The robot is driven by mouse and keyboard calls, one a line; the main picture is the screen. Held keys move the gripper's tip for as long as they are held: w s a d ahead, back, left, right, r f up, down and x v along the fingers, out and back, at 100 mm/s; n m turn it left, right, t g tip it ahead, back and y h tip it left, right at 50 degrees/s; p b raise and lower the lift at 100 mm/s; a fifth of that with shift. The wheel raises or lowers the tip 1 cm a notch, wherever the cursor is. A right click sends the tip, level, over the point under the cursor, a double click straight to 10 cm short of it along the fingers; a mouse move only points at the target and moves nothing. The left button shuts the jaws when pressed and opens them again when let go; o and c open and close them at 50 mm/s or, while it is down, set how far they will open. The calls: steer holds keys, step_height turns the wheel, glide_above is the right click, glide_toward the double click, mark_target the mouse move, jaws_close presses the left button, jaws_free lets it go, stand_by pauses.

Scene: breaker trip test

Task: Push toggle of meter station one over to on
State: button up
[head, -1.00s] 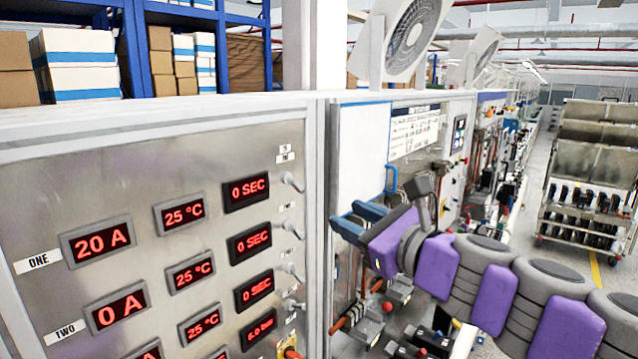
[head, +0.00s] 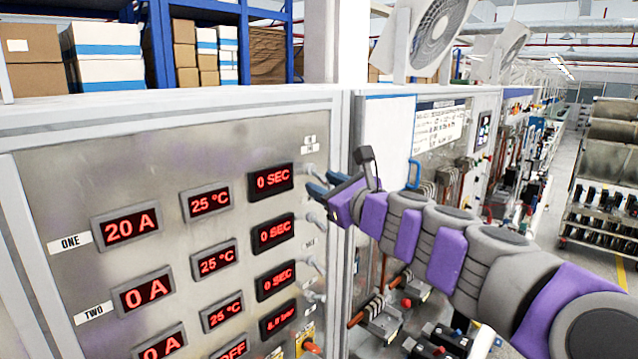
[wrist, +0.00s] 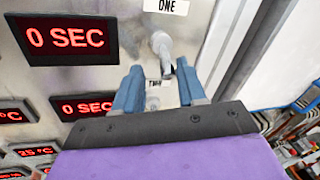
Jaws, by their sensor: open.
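The toggle of station one (wrist: 161,48) is a small metal lever under a "ONE" label (wrist: 167,6) in the wrist view. Its lever hangs down and to the right. In the head view the toggle (head: 309,171) shows at the right end of the top row, just above my gripper's blue fingers. My gripper (wrist: 158,68) is open, with one finger on each side of the lever's tip in the picture. I cannot tell whether either finger touches it. The row-one displays read 20 A (head: 131,226), 25 °C (head: 209,202) and 0 SEC (head: 272,179).
More displays and toggles fill the panel's lower rows. A white panel edge (wrist: 222,45) stands to the right. A bench with clamps and a red knob (head: 406,302) lies below my arm.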

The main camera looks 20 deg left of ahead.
steer(key=shift+w+a+r, duration=0.2)
steer(key=shift+w, duration=0.45)
steer(key=shift+a+f, duration=0.1)
steer(key=shift+a, duration=0.4)
steer(key=shift+c, duration=1.4)
steer(key=shift+w+d, duration=0.15)
steer(key=shift+d, duration=0.15)
steer(key=c, duration=0.3)
steer(key=shift+d, duration=0.2)
jaws_close()
